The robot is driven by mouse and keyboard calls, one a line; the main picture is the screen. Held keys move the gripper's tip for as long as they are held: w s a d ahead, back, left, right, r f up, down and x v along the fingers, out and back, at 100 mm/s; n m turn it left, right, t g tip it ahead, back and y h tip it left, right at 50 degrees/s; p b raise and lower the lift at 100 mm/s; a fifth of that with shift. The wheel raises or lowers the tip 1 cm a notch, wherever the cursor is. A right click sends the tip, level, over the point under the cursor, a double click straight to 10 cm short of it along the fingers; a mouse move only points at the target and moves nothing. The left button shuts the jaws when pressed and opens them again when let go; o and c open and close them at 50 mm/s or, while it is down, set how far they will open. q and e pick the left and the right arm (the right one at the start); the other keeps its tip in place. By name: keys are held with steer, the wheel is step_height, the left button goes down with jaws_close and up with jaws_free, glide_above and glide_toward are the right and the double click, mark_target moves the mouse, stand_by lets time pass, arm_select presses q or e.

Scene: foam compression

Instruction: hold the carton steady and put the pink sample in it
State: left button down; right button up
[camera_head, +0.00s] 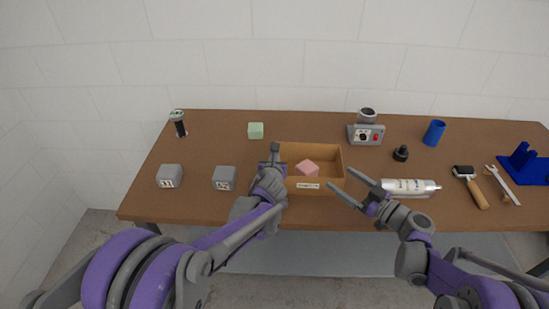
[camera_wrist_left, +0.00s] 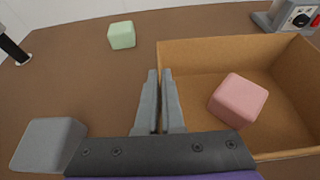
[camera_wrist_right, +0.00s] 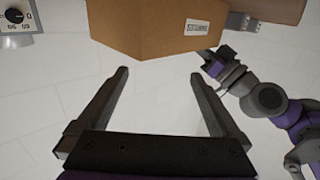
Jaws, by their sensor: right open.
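The open cardboard carton (camera_head: 311,151) stands on the table with a white label on its front wall. The pink sample (camera_head: 307,169) is a block inside it; it also shows on the carton floor in the left wrist view (camera_wrist_left: 238,100). My right gripper (camera_head: 346,186) is open and empty, just off the carton's front right corner. The right wrist view shows the carton (camera_wrist_right: 150,30) beyond its spread fingers.
A green block (camera_head: 255,131) and two grey blocks (camera_head: 169,176) (camera_head: 224,178) are left of the carton. A grey device (camera_head: 366,134), a black knob (camera_head: 401,153), a blue cup (camera_head: 434,133), a silver canister (camera_head: 411,187) and tools (camera_head: 471,187) are on the right.

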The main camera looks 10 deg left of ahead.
arm_select(q)
steer(key=c, duration=1)
jaws_free()
steer(key=v, duration=1.2)
steer(key=shift+d+f, duration=0.15)
